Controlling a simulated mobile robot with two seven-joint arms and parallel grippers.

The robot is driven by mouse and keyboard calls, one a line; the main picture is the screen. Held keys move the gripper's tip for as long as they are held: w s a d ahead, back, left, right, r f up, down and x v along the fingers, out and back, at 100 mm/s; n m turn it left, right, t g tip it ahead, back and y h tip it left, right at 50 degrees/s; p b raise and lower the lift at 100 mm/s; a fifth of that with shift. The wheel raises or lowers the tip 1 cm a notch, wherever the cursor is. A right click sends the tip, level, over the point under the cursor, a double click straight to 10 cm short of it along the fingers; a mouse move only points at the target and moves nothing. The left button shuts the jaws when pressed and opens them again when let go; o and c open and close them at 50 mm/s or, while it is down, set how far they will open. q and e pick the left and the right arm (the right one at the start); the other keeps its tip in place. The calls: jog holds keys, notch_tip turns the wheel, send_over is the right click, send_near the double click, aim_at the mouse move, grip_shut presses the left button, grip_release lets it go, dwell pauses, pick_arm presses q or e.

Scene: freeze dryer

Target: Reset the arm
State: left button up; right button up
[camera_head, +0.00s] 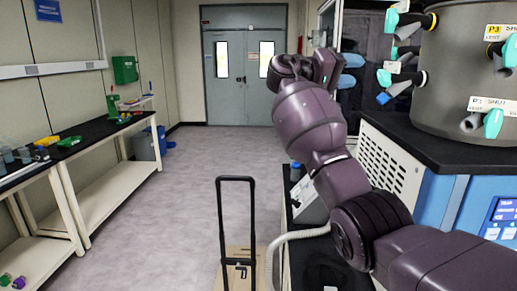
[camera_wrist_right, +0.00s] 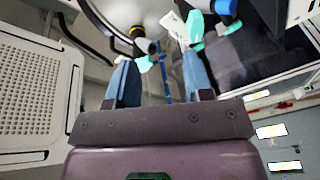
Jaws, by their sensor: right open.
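My right arm (camera_head: 312,118) comes in from the lower right of the head view and reaches up and forward, bent at the elbow. My right gripper (camera_head: 351,70) is at the arm's far end, with its blue fingers pointing right beside the freeze dryer. In the right wrist view the gripper (camera_wrist_right: 160,78) has its two blue fingers apart, with nothing held between them. Teal-handled valves (camera_wrist_right: 194,28) show beyond the fingertips. My left gripper is not in view.
The grey freeze dryer drum (camera_head: 455,95) with several teal-handled valves stands on the right. A black handcart (camera_head: 236,181) stands on the floor in front. A workbench (camera_head: 95,133) runs along the left wall. The floor (camera_head: 165,190) between is clear towards the double doors (camera_head: 244,78).

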jog(key=w+a+r+n+t+y, duration=0.3)
jog(key=t, duration=0.4)
jog(key=w+a+f+n+t+y, duration=0.2)
jog(key=w+f+n+t+y, duration=0.15)
jog(key=f+t+y, duration=0.25)
jog(key=s+d+f+n+t+y, duration=0.1)
jog(key=s+f+y, duration=0.25)
jog(key=f, duration=0.75)
jog(key=s+f+n+t+y, duration=0.1)
jog(key=s+f+n+y, duration=0.3)
jog(key=f, duration=0.6)
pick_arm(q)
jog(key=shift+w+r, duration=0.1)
pick_arm(e)
jog(key=s+d+f+m+g, duration=0.2)
jog(key=s+d+f, duration=0.1)
jog(key=s+f, duration=1)
jog(key=s+d+f+m+g+y, duration=0.1)
jog(key=s+d+f+m+g, duration=0.1)
jog(key=s+f, duration=1.1)
jog(key=s+d+f+m+g, duration=0.2)
jog(key=s+d+f, duration=0.3)
jog(key=s+f, duration=0.8)
jog(key=shift+s+d+f+m+g, duration=0.25)
jog(key=shift+s+f+m+g, duration=0.1)
jog(key=shift+f+g, duration=0.3)
